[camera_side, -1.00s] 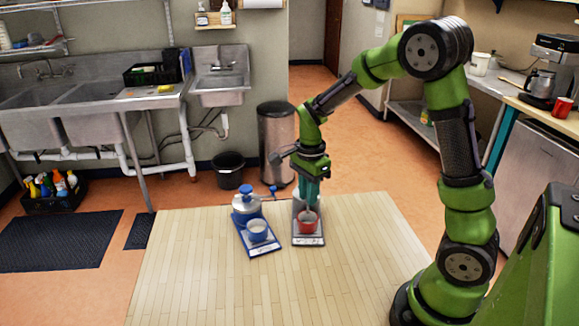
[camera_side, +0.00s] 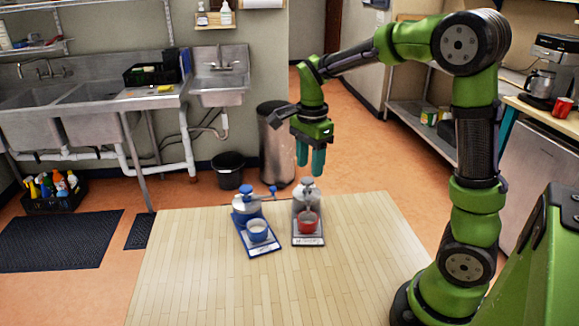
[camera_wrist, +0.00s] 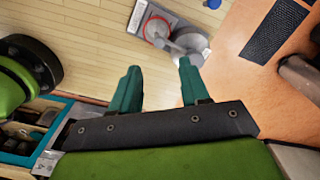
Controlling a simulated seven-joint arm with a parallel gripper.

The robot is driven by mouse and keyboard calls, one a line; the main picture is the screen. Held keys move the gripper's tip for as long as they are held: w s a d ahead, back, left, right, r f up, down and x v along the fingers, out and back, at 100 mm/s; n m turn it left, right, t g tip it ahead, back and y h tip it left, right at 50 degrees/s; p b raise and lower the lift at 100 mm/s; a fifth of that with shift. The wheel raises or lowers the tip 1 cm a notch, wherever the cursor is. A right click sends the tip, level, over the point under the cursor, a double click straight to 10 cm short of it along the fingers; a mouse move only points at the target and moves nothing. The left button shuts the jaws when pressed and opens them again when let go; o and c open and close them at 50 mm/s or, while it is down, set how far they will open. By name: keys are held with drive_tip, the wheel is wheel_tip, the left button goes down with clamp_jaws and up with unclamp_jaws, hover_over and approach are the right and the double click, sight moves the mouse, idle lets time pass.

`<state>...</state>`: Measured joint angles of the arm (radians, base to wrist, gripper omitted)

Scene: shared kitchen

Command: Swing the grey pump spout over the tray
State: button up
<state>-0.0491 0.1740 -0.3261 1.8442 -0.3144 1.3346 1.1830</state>
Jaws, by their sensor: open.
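The grey pump (camera_side: 306,192) stands at the back of its grey tray (camera_side: 308,240), and a red cup (camera_side: 307,223) stands on the tray in front of it. In the wrist view the grey pump (camera_wrist: 190,40) is at upper centre, with the red-rimmed cup (camera_wrist: 157,29) beside it. I cannot clearly tell which way its spout points. My gripper (camera_side: 311,171) is open and empty, above the grey pump and apart from it. Its two teal fingers are spread in the wrist view (camera_wrist: 156,68).
A blue pump (camera_side: 246,201) on a blue tray (camera_side: 262,250) with a blue cup (camera_side: 257,231) stands close at left. The wooden table top (camera_side: 350,260) is clear to the right and in front. A bin (camera_side: 277,145) stands behind the table.

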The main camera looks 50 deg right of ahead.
wheel_tip(320, 180, up, 8)
idle(0.5)
drive_tip(key=s+a+f+n+t+y, duration=0.1)
drive_tip(key=s+a+n+t+y, duration=0.1)
drive_tip(key=s+a+n+t, duration=0.5)
drive_tip(key=s+a+n, duration=0.5)
drive_tip(key=n, duration=0.5)
drive_tip(key=shift+s+a+f, duration=0.15)
drive_tip(key=shift+s+f, duration=0.05)
drive_tip(key=shift+f, duration=0.05)
idle(0.5)
